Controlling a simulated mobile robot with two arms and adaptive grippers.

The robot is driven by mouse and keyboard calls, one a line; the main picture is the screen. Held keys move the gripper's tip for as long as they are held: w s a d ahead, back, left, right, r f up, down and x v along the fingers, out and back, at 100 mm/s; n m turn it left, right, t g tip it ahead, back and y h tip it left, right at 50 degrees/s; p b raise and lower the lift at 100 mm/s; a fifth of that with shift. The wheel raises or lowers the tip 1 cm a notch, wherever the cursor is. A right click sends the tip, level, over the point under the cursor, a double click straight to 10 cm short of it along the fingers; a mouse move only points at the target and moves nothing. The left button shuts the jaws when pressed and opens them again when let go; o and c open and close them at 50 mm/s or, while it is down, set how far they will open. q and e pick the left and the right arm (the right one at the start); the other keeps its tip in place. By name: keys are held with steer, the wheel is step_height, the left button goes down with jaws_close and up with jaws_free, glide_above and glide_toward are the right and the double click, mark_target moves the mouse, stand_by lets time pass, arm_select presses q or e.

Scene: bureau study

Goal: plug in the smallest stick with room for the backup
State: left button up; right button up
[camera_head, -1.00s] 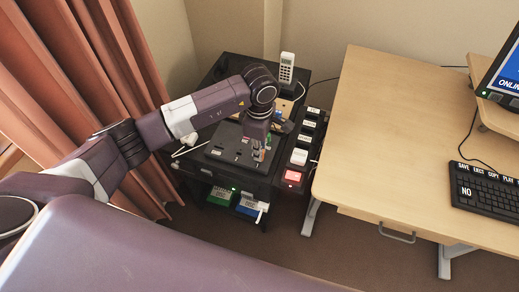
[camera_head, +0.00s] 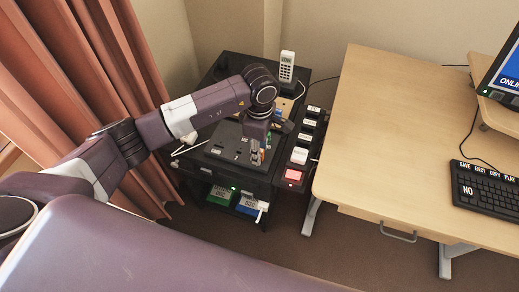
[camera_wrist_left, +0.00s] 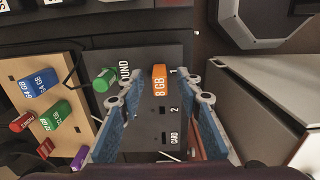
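An orange stick marked 8 GB (camera_wrist_left: 159,80) stands at port 1 of the dark panel (camera_wrist_left: 150,60). How deep it sits I cannot tell. My left gripper (camera_wrist_left: 157,95) is open in the wrist view, with one blue-padded finger on each side of the stick and gaps to both. In the head view the left gripper (camera_head: 259,152) is over the panel on the black stand. A blue 64 GB stick (camera_wrist_left: 38,83), a green 32 GB stick (camera_wrist_left: 58,117) and a red stick (camera_wrist_left: 22,122) are in a tan holder (camera_wrist_left: 75,83). My right gripper is not in view.
A green plug (camera_wrist_left: 104,80) is in the panel beside the stick; port 2 and the card slot look empty. A row of buttons (camera_head: 300,155), one lit red, runs right of the panel. A white handset (camera_head: 287,67) stands behind. The desk (camera_head: 370,130) is at right.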

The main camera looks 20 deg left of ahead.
arm_select(q)
steer(key=shift+r, duration=0.1)
step_height(320, 180, up, 12)
stand_by(0.5)
